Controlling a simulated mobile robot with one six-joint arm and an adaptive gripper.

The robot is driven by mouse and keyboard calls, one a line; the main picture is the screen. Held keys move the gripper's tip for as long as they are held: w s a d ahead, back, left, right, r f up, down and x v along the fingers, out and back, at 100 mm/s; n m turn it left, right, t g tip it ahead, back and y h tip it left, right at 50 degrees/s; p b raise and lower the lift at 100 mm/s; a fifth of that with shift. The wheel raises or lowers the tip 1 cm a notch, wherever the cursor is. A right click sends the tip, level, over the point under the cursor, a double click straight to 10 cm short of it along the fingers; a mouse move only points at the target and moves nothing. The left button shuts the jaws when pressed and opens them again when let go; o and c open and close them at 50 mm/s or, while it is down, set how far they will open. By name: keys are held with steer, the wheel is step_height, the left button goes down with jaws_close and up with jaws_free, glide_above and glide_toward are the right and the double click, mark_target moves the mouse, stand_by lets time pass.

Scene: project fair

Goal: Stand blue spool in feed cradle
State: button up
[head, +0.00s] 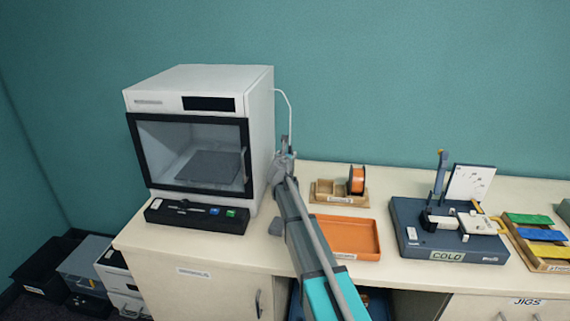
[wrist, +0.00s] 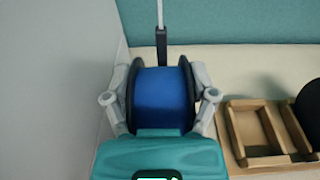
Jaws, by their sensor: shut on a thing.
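The blue spool (wrist: 162,98), with dark flanges, is between the fingers of my gripper (wrist: 160,97) in the wrist view. The fingers press on the two flanges from left and right. In the head view my gripper (head: 284,160) is close to the printer's right side, and I cannot make out the blue spool there. A dark upright post (wrist: 161,46) with a pale tube rises just behind the spool. It may belong to the feed cradle, whose seat is hidden behind the spool and gripper. I cannot tell whether the spool touches it.
The white printer (head: 250,120) stands close on the left. A wooden rack (head: 340,200) with empty bays and an orange spool (head: 357,180) is to the right. An orange tray (head: 372,252) lies in front of it. A dark-blue fixture (head: 405,235) stands farther right.

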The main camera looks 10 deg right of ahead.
steer(key=shift+f+b, duration=0.95)
steer(key=shift+f, duration=0.35)
steer(key=shift+f+b, duration=0.55)
steer(key=shift+b, duration=0.05)
steer(key=o, duration=1.2)
steer(key=shift+r, duration=0.15)
steer(key=shift+r+p, duration=0.65)
steer(key=shift+p, duration=0.15)
steer(key=p+v, duration=0.1)
steer(key=v, duration=1.1)
steer(key=shift+s+f, duration=0.1)
steer(key=shift+f, duration=0.05)
